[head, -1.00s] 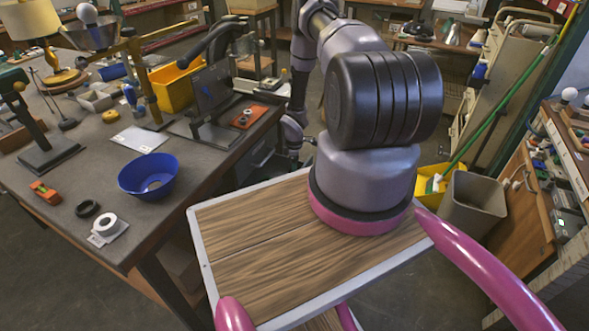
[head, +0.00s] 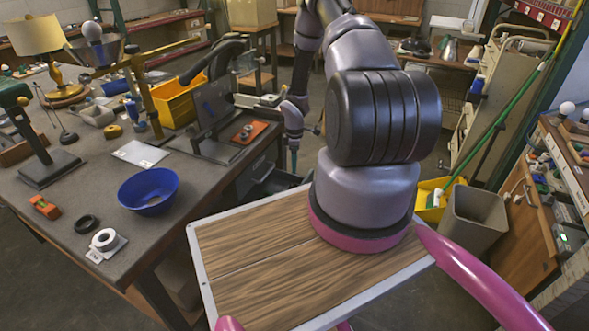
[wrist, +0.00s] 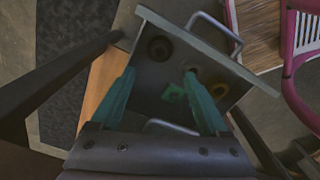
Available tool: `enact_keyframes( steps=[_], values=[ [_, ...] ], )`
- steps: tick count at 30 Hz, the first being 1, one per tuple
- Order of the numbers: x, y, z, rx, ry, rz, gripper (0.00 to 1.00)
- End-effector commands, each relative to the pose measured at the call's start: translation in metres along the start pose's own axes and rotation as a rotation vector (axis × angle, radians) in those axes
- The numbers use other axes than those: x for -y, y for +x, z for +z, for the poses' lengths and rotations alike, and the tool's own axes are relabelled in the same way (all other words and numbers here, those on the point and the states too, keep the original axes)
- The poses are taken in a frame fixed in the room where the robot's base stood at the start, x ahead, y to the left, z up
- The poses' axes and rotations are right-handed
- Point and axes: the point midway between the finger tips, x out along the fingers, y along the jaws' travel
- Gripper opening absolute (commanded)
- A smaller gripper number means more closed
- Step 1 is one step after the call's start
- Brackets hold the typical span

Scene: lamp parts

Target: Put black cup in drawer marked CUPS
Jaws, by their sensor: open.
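My gripper (wrist: 159,74) is open, with two teal fingers spread apart and nothing visibly held between them. In the wrist view it is over a grey open drawer (wrist: 145,95) that holds small parts. A dark round hollow thing (wrist: 159,48), possibly the black cup, lies in the drawer's upper left, beyond the left fingertip. I cannot tell for sure what it is. In the head view my gripper (head: 294,158) hangs beside the workbench's right end, near a dark drawer area (head: 270,180). No CUPS marking is readable.
The workbench (head: 60,205) carries a blue bowl (head: 148,190), a black ring (head: 87,224) and a yellow bin (head: 175,97). A grey waste bin (head: 470,222) stands to the right.

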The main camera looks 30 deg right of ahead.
Motion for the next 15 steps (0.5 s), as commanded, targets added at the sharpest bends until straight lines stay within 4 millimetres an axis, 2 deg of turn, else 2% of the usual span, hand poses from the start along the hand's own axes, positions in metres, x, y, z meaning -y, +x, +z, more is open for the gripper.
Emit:
enact_keyframes(
  steps=[8,10,11,13,14,15],
  values=[
    [0.000,-0.007,0.000,0.001,0.002,0.000,0.78],
    [-0.004,-0.018,-0.001,0.003,0.014,0.010,0.78],
    [-0.006,-0.025,-0.002,0.004,0.024,0.017,0.78],
    [-0.015,-0.053,-0.005,0.009,0.064,0.041,0.78],
    [-0.018,-0.068,-0.006,0.012,0.085,0.053,0.78],
    [-0.023,-0.092,-0.009,0.013,0.121,0.072,0.78]
  ],
)
